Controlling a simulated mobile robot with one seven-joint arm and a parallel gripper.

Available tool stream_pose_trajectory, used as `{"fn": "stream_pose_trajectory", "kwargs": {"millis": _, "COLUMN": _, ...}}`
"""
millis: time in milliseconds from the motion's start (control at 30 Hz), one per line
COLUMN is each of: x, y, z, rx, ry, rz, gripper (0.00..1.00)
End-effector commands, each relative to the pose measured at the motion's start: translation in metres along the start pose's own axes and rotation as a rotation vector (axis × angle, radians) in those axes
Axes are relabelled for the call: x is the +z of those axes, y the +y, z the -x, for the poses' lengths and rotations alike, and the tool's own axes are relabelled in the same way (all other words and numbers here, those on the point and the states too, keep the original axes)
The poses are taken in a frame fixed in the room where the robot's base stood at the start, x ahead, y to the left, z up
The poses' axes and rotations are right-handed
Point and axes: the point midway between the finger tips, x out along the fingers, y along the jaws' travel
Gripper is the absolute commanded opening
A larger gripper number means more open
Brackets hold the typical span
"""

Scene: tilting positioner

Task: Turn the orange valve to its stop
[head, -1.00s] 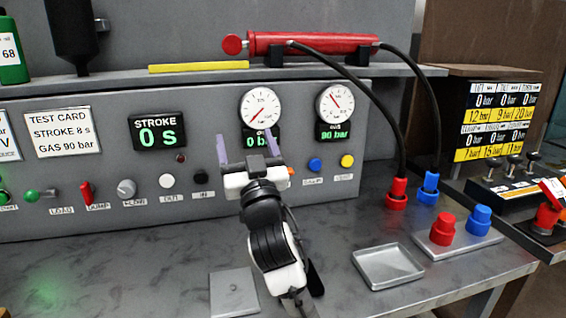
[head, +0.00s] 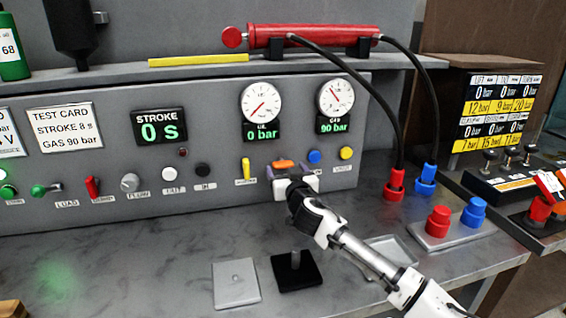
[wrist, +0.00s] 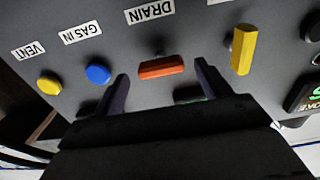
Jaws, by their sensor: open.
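The orange valve (head: 284,164) is a short bar-shaped handle on the grey panel, lying roughly level. In the wrist view the orange valve (wrist: 161,67) sits under a label reading DRAIN. My gripper (head: 284,170) is at the panel just below and in front of the valve, and hides part of it. In the wrist view my gripper (wrist: 158,80) is open, with one finger on each side of the valve. The fingers look apart from the valve, and nothing is between them but the valve. Whether they reach around it in depth I cannot tell.
A yellow lever (head: 246,168) stands upright left of the valve. A blue button (head: 314,157) and a yellow button (head: 346,153) are to its right. A gas gauge (head: 335,98) reads 90 bar. Red and blue couplings (head: 438,222) stand on the bench at the right.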

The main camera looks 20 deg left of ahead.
Motion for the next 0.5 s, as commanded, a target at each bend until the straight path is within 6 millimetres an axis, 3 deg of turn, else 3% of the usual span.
{"fn": "stream_pose_trajectory", "kwargs": {"millis": 200, "x": -0.002, "y": -0.001, "z": -0.028, "rx": 0.0, "ry": 0.0, "rz": 0.002, "gripper": 0.76}}
{"fn": "stream_pose_trajectory", "kwargs": {"millis": 500, "x": -0.001, "y": -0.001, "z": -0.037, "rx": -0.001, "ry": 0.001, "rz": 0.001, "gripper": 0.76}}
